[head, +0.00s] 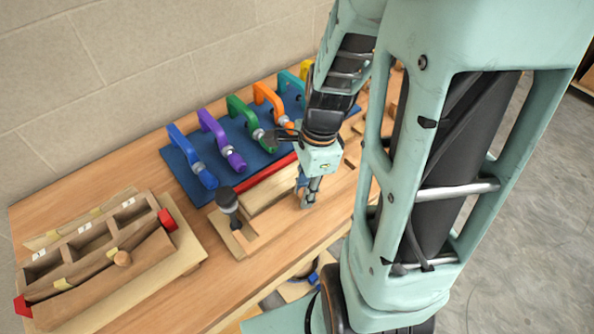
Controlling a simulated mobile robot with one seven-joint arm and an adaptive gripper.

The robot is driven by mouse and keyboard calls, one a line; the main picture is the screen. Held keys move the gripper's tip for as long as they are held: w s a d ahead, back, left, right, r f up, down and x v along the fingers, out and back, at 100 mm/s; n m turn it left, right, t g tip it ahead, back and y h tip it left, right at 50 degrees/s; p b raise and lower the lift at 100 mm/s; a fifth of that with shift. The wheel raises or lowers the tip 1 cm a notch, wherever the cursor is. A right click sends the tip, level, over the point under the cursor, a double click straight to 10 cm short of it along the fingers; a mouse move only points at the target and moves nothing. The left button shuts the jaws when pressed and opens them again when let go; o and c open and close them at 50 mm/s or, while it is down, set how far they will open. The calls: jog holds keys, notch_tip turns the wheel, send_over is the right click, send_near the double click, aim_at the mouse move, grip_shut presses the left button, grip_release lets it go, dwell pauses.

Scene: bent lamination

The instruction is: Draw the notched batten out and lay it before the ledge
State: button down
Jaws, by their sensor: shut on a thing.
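My gripper (308,200) points down over the front part of the wooden bench, right of the pale wood blocks. It is shut on a wooden piece that I take for the notched batten (302,206). Little of this piece shows, and its notches cannot be made out. The fingers and wrist hide part of it. Pale wood blocks (272,193) lie just left of my gripper, with a red strip (266,178) along their back. I cannot tell which edge here is the ledge.
Several coloured clamps (217,140) lie on a blue mat (180,178) behind. A dark-headed tool (228,201) stands left of the blocks. A compartmented wooden form (120,275) with red ends fills the left. The bench top (290,235) is bare along its front edge.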

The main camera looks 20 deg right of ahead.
jog(key=shift+s+d+r+p, duration=0.1)
jog(key=shift+s+r+p, duration=0.05)
jog(key=shift+r+p, duration=0.55)
jog(key=shift+s+d+r+p, duration=0.1)
jog(key=shift+s+r+p, duration=0.1)
jog(key=shift+r+p, duration=0.45)
jog(key=shift+s+r+p, duration=0.15)
jog(key=shift+r+p, duration=0.25)
jog(key=shift+r, duration=0.55)
jog(key=shift+s+d+r, duration=0.1)
jog(key=shift+s+r, duration=0.1)
jog(key=shift+r, duration=0.45)
jog(key=shift+s+r, duration=0.15)
jog(key=shift+r, duration=0.45)
